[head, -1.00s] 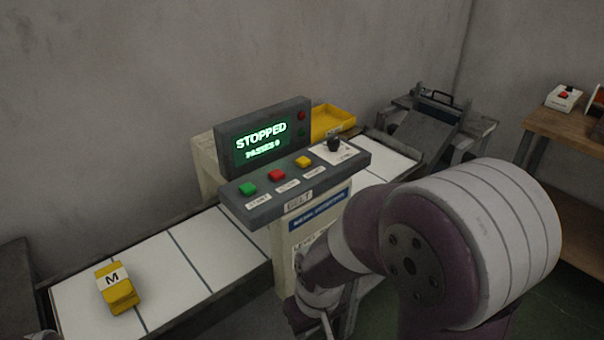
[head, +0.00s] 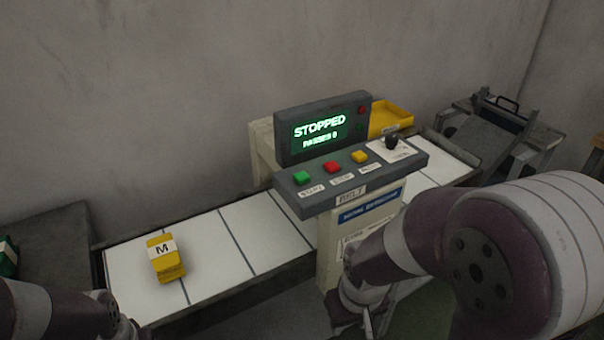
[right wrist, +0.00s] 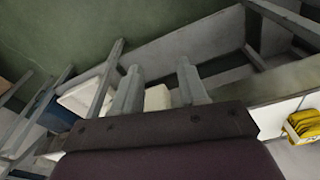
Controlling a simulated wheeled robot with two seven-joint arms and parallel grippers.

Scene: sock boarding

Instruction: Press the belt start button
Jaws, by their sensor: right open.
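The control panel (head: 352,178) stands over the belt, with a green button (head: 302,178) at its left end, labelled in small blurred print. A red button (head: 332,167) and a yellow button (head: 359,156) sit beside it. The screen (head: 320,128) above reads STOPPED, PASSES 0. My right gripper (head: 367,322) is low in front of the panel's pedestal, well below the buttons and touching none of them. In the right wrist view its two fingers (right wrist: 159,82) are apart with nothing held. My left arm shows at the lower left, its gripper out of sight.
The white belt (head: 215,245) carries a yellow packet marked M (head: 165,258). A black knob (head: 392,142) is at the panel's right end. A yellow tray (head: 390,118) lies behind the panel, and a grey machine (head: 490,135) stands at the far right. Space above the buttons is clear.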

